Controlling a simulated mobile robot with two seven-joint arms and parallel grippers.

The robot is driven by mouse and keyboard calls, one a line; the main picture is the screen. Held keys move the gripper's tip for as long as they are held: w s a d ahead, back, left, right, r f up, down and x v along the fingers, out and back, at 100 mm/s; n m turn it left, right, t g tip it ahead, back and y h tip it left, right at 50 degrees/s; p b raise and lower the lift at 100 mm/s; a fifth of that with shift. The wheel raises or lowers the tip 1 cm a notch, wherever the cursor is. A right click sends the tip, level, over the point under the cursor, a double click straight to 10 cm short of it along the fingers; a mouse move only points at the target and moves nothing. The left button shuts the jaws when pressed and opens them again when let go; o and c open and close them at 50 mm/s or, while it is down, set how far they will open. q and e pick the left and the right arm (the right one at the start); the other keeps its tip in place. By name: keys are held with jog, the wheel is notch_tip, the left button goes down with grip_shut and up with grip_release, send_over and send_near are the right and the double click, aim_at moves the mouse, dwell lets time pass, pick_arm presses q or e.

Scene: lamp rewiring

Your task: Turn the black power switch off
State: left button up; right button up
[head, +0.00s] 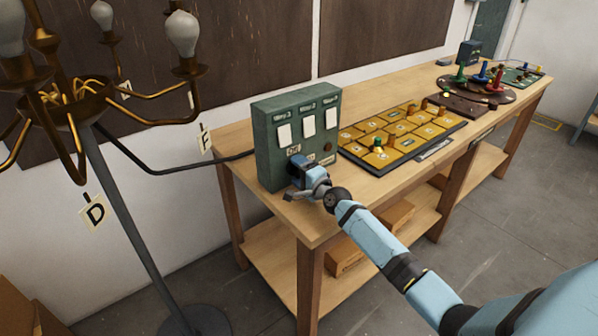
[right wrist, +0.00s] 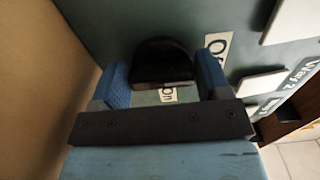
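The dark green power box (head: 265,135) stands on the near left end of the wooden bench. The black power switch (right wrist: 160,60) shows in the right wrist view as a dark rounded knob on the box face. An "On" label (right wrist: 168,94) sits below it in that view and an "Off" label (right wrist: 219,45) to its right. My right gripper (head: 300,168) is at the lower front of the box and hides the switch in the head view. In the right wrist view its blue fingers (right wrist: 163,80) are apart, one on each side of the switch. My left gripper is not in view.
The box face carries white plates (head: 308,126) above the gripper. A yellow-tiled board (head: 400,137) lies right of the box on the bench (head: 345,198). A black cable (head: 170,170) runs from the box to the brass lamp (head: 75,100) at left. Coloured pieces stand farther back.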

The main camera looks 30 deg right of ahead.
jog(key=o, duration=0.3)
jog(key=s, duration=0.9)
jog(key=s+d, duration=0.1)
jog(key=s, duration=0.4)
